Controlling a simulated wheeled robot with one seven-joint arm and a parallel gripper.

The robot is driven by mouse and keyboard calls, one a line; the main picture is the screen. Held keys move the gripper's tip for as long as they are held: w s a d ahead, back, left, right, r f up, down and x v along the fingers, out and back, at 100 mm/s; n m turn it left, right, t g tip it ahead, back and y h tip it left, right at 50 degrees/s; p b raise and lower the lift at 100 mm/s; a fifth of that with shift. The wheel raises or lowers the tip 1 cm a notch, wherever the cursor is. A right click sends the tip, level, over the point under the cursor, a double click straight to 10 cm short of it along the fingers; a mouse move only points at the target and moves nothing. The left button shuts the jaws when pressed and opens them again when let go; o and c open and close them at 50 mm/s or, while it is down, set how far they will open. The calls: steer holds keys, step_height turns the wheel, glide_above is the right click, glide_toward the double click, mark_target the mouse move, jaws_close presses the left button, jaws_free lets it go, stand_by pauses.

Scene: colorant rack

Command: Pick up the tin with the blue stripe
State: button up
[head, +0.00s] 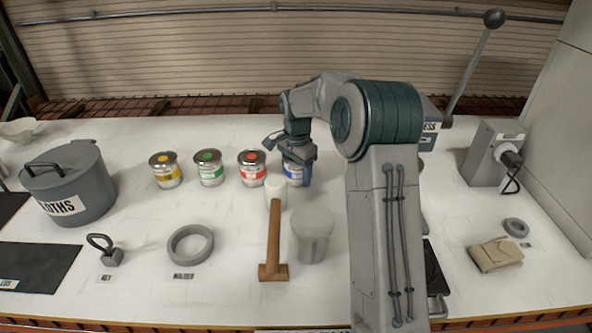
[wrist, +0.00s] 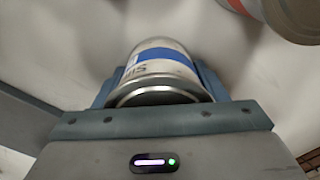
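The tin with the blue stripe (head: 293,173) stands upright at the right end of a row of tins, its upper part hidden by my gripper. In the wrist view the blue-striped tin (wrist: 164,66) lies between the two fingers, its metal rim toward the palm. My gripper (head: 298,158) reaches down onto this tin. In the wrist view my gripper's (wrist: 160,86) fingers lie close against both sides of the tin and look shut on it. No clear gap shows under the tin.
Tins with red (head: 252,168), green (head: 208,168) and yellow (head: 166,170) stripes stand to the left; the red one is close. A wooden-handled mallet (head: 273,240) and a translucent cup (head: 313,237) are in front. A grey ring (head: 190,245) and lidded pot (head: 70,187) are further left.

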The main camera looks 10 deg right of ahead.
steer(key=c, duration=0.3)
steer(key=shift+c, duration=0.2)
steer(key=shift+r, duration=0.15)
